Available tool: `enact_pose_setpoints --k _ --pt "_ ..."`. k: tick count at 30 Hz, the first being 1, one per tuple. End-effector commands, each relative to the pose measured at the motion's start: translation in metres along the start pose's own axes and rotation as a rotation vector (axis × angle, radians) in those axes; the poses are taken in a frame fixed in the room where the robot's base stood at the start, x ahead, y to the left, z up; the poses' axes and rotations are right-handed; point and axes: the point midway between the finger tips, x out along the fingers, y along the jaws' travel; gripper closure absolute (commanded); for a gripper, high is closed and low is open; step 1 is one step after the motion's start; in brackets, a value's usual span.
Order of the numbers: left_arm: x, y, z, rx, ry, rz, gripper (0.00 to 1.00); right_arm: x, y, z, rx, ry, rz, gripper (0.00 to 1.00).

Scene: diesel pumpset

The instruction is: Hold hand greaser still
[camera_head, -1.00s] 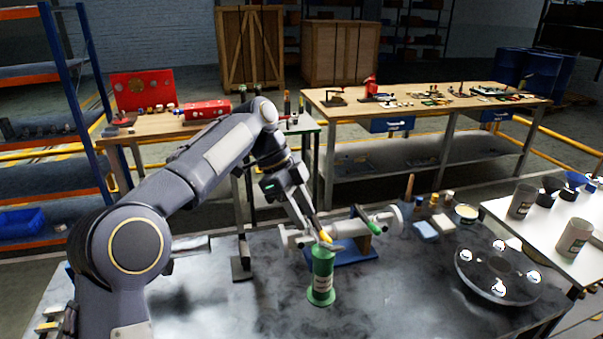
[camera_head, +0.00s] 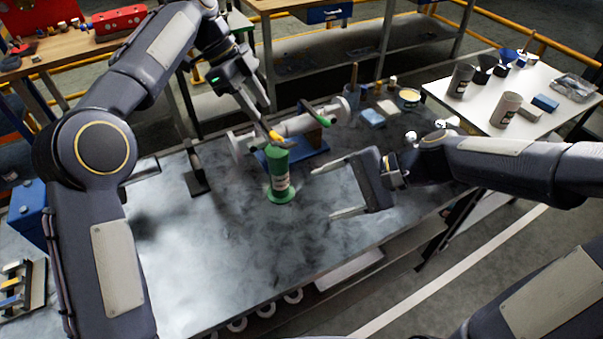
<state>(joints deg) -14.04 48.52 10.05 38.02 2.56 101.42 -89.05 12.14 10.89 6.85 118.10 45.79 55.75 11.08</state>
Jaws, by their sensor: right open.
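The hand greaser, a green cylinder with a pale label and a wider foot (camera_head: 279,177), stands upright on the dark metal bench (camera_head: 215,265). A small yellow piece shows at its top. My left gripper (camera_head: 272,136) reaches down from the upper left, with its fingertips at this yellow piece. The picture is too small to tell whether its fingers are closed on it. My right gripper (camera_head: 327,189) is open and empty to the right of the greaser. Its two fingers point left towards the greaser and are apart from it.
A grey pipe fitting with a green handle on a blue base (camera_head: 305,155) lies just behind the greaser. Blue and white blocks and a tin (camera_head: 408,97) stand at the bench's back right. A white table (camera_head: 480,105) holds cups. The bench's left front is clear.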

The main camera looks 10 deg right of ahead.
Motion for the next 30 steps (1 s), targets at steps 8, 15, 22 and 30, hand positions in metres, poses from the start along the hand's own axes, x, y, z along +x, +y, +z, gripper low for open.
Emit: enact_pose_setpoints --k 8,15,22,30 --pt "0.000 0.000 0.000 0.000 0.000 0.000 0.64 0.064 -0.034 -0.074 0.457 -0.224 -0.216 0.26" --pt "0.000 0.000 0.000 -0.001 0.000 0.000 0.64 0.109 -0.040 -0.134 0.796 -0.362 -0.387 0.26" --pt "0.000 0.000 0.000 -0.001 0.000 0.000 0.64 0.130 -0.037 -0.161 0.945 -0.416 -0.465 0.26" --pt "0.000 0.000 0.000 -0.001 0.000 0.000 0.64 0.156 -0.054 -0.159 0.956 -0.422 -0.472 0.26"
